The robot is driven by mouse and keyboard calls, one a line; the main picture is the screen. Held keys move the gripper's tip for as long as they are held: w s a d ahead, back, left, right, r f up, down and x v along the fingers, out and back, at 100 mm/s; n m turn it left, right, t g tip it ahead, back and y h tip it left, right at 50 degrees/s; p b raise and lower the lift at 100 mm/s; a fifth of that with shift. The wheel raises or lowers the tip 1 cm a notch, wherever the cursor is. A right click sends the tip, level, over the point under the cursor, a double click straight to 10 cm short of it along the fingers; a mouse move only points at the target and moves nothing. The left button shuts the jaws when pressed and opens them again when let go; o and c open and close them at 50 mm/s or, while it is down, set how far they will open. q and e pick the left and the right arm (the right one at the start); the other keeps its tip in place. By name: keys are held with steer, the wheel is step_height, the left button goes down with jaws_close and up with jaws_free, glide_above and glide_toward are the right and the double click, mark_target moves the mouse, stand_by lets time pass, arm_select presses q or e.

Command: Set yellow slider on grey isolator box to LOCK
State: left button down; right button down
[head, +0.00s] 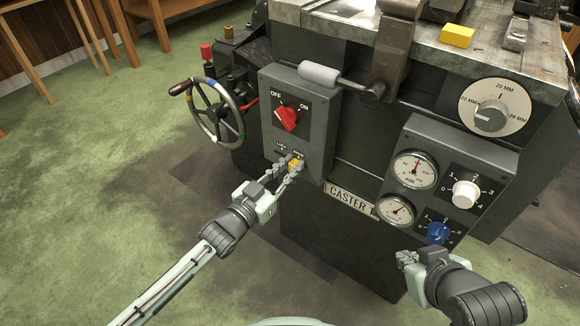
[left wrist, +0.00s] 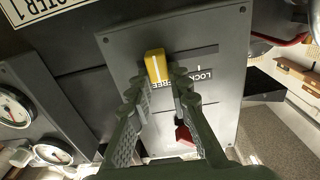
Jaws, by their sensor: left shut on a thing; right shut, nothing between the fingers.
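The grey isolator box (head: 300,130) is on the front of the machine, with a red rotary switch (head: 286,118) between OFF and ON labels. The yellow slider (head: 296,163) is low on the box, mostly covered by my left gripper (head: 290,170). In the left wrist view the yellow slider (left wrist: 156,66), with a white line on it, is between the fingertips of my left gripper (left wrist: 157,82), which is shut on it. It sits at the FREE label, with LOCK beside it. My right gripper (head: 405,260) is shut and empty, below the blue knob.
A handwheel (head: 215,110) stands left of the box. To the right are two gauges (head: 414,169), a white knob (head: 466,194) and a blue knob (head: 438,233). A lever with a grey grip (head: 319,74) is above the box.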

mark_target(281, 150)
arm_select(q)
steer(key=w+a, duration=0.1)
steer(key=a, duration=0.1)
steer(key=w+a, duration=0.1)
steer(key=shift+w+a, duration=0.65)
steer(key=shift+a, duration=0.1)
steer(key=c, duration=1.4)
jaws_free()
steer(key=shift+c, duration=0.2)
steer(key=shift+o, duration=0.2)
steer(key=shift+s, duration=0.15)
steer(key=shift+s+a, duration=0.2)
steer(key=shift+s, duration=0.05)
steer(key=v, duration=1.1)
